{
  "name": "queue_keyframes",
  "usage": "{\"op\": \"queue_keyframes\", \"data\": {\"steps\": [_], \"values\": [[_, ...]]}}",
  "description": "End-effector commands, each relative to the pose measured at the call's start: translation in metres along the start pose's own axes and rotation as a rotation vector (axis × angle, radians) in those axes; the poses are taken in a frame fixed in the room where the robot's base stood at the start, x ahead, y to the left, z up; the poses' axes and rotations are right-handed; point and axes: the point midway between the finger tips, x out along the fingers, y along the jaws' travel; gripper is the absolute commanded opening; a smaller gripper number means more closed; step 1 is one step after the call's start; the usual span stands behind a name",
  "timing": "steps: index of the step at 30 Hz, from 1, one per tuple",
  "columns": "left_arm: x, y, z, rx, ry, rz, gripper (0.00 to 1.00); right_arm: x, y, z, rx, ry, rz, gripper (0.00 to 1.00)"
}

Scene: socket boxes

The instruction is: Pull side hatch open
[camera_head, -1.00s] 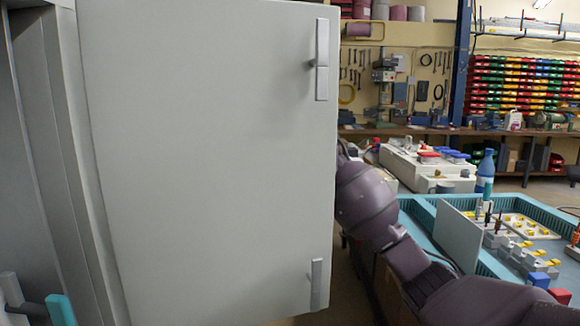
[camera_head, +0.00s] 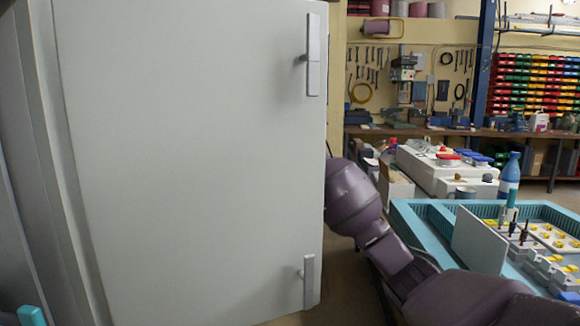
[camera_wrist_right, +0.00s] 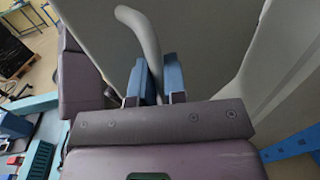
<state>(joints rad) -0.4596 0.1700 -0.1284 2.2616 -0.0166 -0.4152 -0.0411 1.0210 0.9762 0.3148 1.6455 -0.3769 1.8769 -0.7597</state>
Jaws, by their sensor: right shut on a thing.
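The side hatch is a tall pale grey door panel (camera_head: 190,170) filling the left half of the head view. Two grey latch handles sit near its right edge, an upper one (camera_head: 314,55) and a lower one (camera_head: 309,282). My purple right arm reaches behind that edge, so my right gripper is hidden in the head view. In the right wrist view my right gripper (camera_wrist_right: 156,85) has its blue fingers shut on a curved grey handle (camera_wrist_right: 143,35) in front of a grey panel. My left gripper is not in view.
A teal-rimmed worktable (camera_head: 425,222) with an upright grey plate (camera_head: 479,240) and small socket parts stands at right, close to my right arm. A blue bottle (camera_head: 509,178) stands on it. A workbench (camera_head: 460,130) is behind. A small teal piece (camera_head: 31,315), unclear, is at lower left.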

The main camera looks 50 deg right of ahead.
Motion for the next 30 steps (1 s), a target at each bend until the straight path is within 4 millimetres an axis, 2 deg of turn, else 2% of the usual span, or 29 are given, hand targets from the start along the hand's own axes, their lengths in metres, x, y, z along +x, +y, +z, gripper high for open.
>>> {"op": "queue_keyframes", "data": {"steps": [15,16,20,30], "values": [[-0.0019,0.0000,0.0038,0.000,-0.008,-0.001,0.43,0.0005,-0.0021,-0.0030,0.011,0.001,0.003,0.00],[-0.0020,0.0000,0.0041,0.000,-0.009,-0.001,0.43,0.0005,-0.0021,-0.0030,0.011,0.001,0.003,0.16],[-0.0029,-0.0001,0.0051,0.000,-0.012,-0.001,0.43,0.0004,-0.0017,-0.0023,0.008,0.001,0.003,0.35],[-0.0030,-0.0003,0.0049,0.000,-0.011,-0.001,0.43,-0.0020,-0.0010,-0.0007,0.003,0.000,0.002,0.36]]}}
